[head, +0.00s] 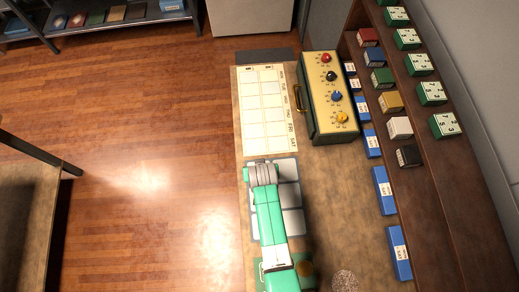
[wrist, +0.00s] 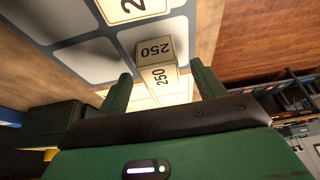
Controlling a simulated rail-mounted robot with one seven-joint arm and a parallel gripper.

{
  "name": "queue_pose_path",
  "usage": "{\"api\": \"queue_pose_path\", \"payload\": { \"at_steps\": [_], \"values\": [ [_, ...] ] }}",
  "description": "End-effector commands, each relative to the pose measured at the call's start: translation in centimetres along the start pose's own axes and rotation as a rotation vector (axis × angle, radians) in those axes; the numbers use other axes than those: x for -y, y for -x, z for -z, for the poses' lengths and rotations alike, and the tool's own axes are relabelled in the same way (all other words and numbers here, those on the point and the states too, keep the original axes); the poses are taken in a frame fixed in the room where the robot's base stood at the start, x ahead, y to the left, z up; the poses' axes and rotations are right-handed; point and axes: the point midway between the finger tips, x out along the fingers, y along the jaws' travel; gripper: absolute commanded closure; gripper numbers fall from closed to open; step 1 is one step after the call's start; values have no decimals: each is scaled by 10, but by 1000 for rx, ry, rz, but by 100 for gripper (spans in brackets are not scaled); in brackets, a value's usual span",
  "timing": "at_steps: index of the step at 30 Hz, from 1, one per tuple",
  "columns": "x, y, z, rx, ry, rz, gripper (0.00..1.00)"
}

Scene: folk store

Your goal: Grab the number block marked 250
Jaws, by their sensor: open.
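The number block marked 250 (wrist: 150,50) is a cream block with dark 250 lettering on two of its faces. In the wrist view it sits on a pale grey square of the board, just ahead of my gripper. My gripper (wrist: 160,70) is open, with one green finger on each side of the block's line; I cannot tell whether the fingers reach around it. In the head view my green arm lies over the grey-squared board (head: 291,195) and hides the block and fingers.
Another cream block (wrist: 132,8), partly cut off, shows a 2. A calendar sheet (head: 264,110) lies beyond the board. A green and yellow box with coloured knobs (head: 328,98) stands to the right. Blue boxes (head: 383,190) line the shelf's foot. Open floor lies left.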

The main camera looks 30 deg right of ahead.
Motion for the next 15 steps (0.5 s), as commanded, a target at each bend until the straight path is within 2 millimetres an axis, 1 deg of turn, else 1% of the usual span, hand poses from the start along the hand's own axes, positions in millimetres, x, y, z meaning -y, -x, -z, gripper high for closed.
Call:
{"api": "queue_pose_path", "payload": {
  "at_steps": [1, 4, 6, 11, 12, 14, 15],
  "values": [
    [0, -10, -1, 1, -2, 0, 32],
    [0, -21, 0, 0, -2, 0, 32],
    [0, -24, 0, -2, -2, 1, 32],
    [0, -24, 0, -2, -2, 0, 32],
    [0, -24, 0, -2, -2, 0, 34],
    [0, -24, 0, -2, -1, 0, 46],
    [0, -23, 0, -2, -1, 0, 53]
  ]
}}
